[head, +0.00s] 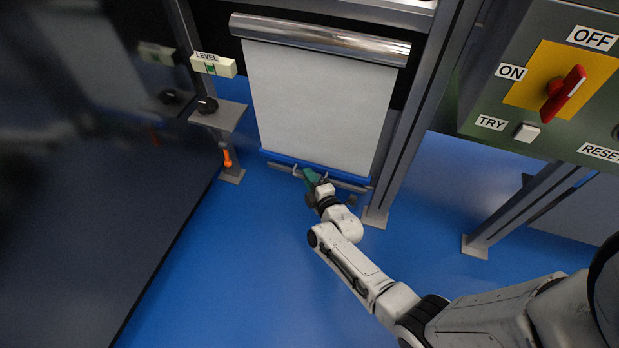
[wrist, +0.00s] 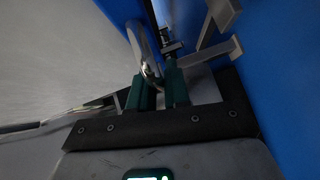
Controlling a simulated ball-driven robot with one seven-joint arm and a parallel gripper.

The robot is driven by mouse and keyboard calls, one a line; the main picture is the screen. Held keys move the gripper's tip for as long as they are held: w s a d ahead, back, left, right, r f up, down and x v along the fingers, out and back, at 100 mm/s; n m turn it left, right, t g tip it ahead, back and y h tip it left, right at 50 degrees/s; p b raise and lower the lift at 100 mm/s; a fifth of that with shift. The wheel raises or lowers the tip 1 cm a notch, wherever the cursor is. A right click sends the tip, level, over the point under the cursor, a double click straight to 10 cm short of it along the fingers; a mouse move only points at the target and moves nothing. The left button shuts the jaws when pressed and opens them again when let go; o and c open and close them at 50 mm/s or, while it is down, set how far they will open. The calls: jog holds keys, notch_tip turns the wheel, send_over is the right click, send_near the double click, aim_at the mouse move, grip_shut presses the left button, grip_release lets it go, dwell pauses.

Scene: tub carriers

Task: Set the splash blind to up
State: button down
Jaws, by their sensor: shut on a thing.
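The splash blind (head: 315,105) is a pale sheet hanging from a shiny metal roller tube (head: 320,39). It is drawn down, with a blue bar (head: 285,158) along its lower edge near the floor. A metal pull handle (head: 297,171) shows at that bar. My gripper (head: 310,176) is at the bar's middle, with its green fingers at the handle. In the wrist view, the fingers (wrist: 159,92) are shut on the looped metal handle (wrist: 140,45). The pale sheet (wrist: 60,55) fills the left of that view. The fingers partly hide the grip point.
Grey posts (head: 418,110) flank the blind. A small shelf (head: 218,115) with a black knob and a LEVEL label stands left of it. A green control box (head: 550,85) with a red switch (head: 566,90) is at right. The blue floor (head: 240,270) is open in front.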

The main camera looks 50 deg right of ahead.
notch_tip(320, 180, up, 37)
jog(key=p, duration=3.7)
jog(key=shift+r, duration=0.3)
jog(key=c, duration=1.4)
grip_release()
jog(key=shift+r, duration=0.1)
jog(key=shift+o, duration=1.1)
jog(key=p+v, duration=0.2)
jog(key=v, duration=0.8)
jog(key=shift+s+a, duration=0.2)
jog(key=shift+s, duration=0.1)
